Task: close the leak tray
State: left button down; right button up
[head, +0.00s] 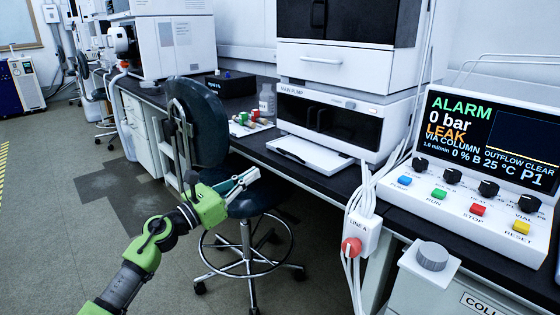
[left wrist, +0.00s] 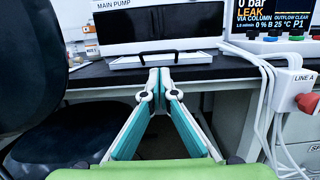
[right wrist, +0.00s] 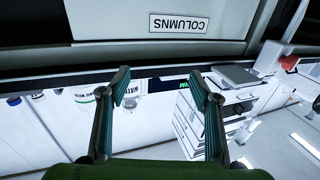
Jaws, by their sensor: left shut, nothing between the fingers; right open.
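The leak tray (head: 325,158) is a white, flat tray that sticks out at the foot of the main pump (head: 332,118), over the dark bench top. A dark bar runs along its front side. In the left wrist view the tray (left wrist: 200,47) lies straight ahead, beyond the fingertips. My left gripper (head: 254,175) is shut and empty, in front of the bench edge and apart from the tray. Its tips meet in the left wrist view (left wrist: 159,85). My right gripper (right wrist: 160,88) is open and empty; it is outside the head view.
A dark stool (head: 250,203) stands close beside my left gripper. The alarm panel (head: 480,160) reads LEAK at the right. White tubes and the LINE A box (head: 361,232) hang at the bench edge. Small coloured caps (head: 247,119) and a bottle (head: 267,102) sit left of the pump.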

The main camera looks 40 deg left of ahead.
aim_at(286, 153)
pick_arm(q)
jog(key=x, duration=0.9)
jog(key=shift+w+f+b, duration=0.1)
jog(key=shift+w+b, duration=0.1)
jog(key=shift+b, duration=0.15)
jog(key=shift+w, duration=0.4)
pick_arm(e)
jog(key=r, duration=0.1)
jog(key=r+t, duration=0.1)
jog(key=r, duration=0.1)
jog(key=r+t, duration=0.1)
jog(key=shift+s+a+r+y, duration=0.15)
jog(key=shift+a+y, duration=0.1)
jog(key=shift+y, duration=0.15)
